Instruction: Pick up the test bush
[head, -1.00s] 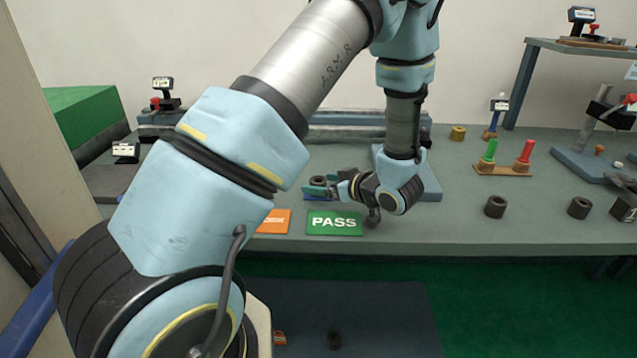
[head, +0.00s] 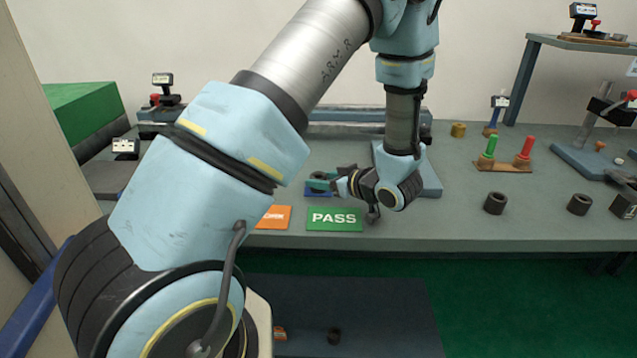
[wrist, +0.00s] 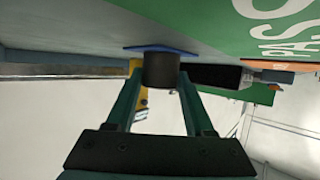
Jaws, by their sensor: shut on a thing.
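The test bush is a short dark cylinder (wrist: 161,71) in the wrist view. It sits between the green fingers of my gripper (wrist: 160,78), which is shut on it. A blue pad (wrist: 136,48) lies at the bush's far end; I cannot tell whether the two touch. In the head view my gripper (head: 322,182) is low over the bench, behind the green PASS card (head: 335,220). The blue pad (head: 316,192) shows partly beneath the fingers. The bush is mostly hidden by my fingers there.
An orange card (head: 274,217) lies left of the PASS card. Two other dark bushes (head: 495,203) (head: 579,205) stand on the right. A stand with green and red plugs (head: 503,166) is behind them. A grey-blue plate (head: 430,180) lies just behind my wrist.

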